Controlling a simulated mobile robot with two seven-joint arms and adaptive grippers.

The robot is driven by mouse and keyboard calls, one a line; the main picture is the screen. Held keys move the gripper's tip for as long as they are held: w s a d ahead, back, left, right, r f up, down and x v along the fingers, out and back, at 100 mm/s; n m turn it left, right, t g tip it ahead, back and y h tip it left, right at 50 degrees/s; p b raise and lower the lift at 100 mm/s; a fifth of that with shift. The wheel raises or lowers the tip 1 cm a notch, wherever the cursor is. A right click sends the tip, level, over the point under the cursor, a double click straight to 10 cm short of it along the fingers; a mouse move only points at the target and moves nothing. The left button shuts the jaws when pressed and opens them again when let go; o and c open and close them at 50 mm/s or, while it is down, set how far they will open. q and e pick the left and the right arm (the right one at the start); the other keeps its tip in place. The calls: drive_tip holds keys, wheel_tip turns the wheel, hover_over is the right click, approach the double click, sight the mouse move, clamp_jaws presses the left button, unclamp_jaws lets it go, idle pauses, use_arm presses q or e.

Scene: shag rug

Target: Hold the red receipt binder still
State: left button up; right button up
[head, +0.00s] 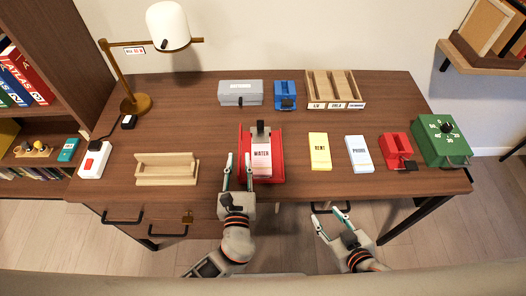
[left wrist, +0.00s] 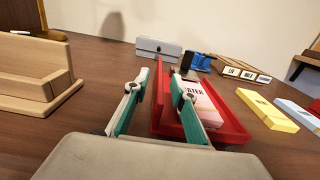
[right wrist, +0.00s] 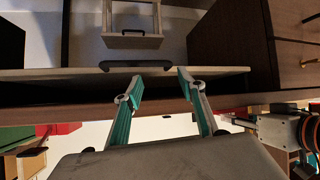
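The red receipt binder (head: 277,168) lies on the desk at the middle front. A pink card labelled WATER (head: 261,157) is in it, with a dark clip (head: 261,130) at its far end. My left gripper (head: 238,163) is open at the binder's left side. In the left wrist view, its fingers stand on either side of the binder's red left wall (left wrist: 160,98), one outside and one over the inside, with a gap between them. Contact with the wall cannot be told. My right gripper (head: 331,225) is open and empty in front of the desk's front edge.
A wooden holder (head: 166,174) stands left of the binder. The yellow RENT pad (head: 320,151), a white pad (head: 359,153), a red punch (head: 397,148) and a green box (head: 443,140) stand right. A grey box (head: 240,87), blue stamp (head: 285,92) and wooden sorter (head: 336,104) stand behind.

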idle(0.7)
idle(0.3)
use_arm(q)
clamp_jaws()
idle(0.8)
